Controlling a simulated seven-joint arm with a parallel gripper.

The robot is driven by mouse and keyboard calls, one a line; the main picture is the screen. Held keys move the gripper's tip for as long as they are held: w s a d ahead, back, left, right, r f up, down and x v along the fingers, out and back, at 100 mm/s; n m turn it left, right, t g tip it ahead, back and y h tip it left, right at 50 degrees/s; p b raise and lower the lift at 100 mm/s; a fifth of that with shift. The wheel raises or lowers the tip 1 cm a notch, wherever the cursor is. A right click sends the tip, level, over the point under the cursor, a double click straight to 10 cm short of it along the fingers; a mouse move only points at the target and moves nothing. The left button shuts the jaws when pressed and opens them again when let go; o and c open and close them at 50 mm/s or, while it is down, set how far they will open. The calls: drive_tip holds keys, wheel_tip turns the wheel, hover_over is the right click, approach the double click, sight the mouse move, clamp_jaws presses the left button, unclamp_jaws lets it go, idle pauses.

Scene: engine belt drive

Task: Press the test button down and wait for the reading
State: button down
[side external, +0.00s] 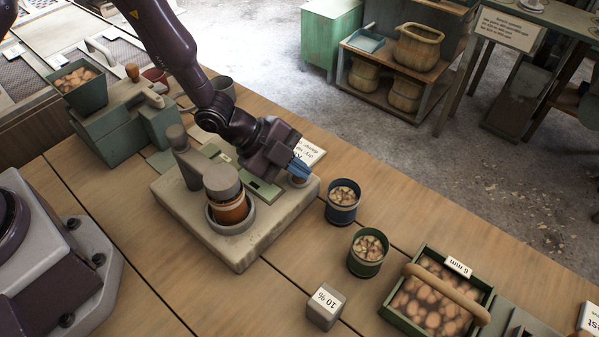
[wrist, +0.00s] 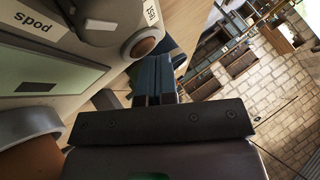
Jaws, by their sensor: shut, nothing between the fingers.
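The tester is a pale stone-like block (side external: 237,250) on the bench, with a green display panel (side external: 262,190) on top. In the wrist view the test button (wrist: 145,46) is a round brown-orange cap on a grey boss, beside a "test" label (wrist: 152,12). My gripper (side external: 299,170) is over the tester's right end, its blue fingers pointing down and right. In the wrist view my gripper (wrist: 154,72) is shut and empty, its fingertips close to the button. I cannot tell whether they touch it. The display panel (wrist: 45,76) shows no legible reading.
A brown jar (side external: 231,210) with a grey top stands in a ring on the tester. A blue cup (side external: 342,202) and a green cup (side external: 367,252) stand to the right. A "10 %" block (side external: 325,307) and a green tray (side external: 395,314) labelled "6 mm" are at front right.

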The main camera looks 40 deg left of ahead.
sight(298, 179)
drive_tip(key=shift+r, duration=0.85)
drive_tip(key=shift+r, duration=0.1)
drive_tip(key=shift+r, duration=2.4)
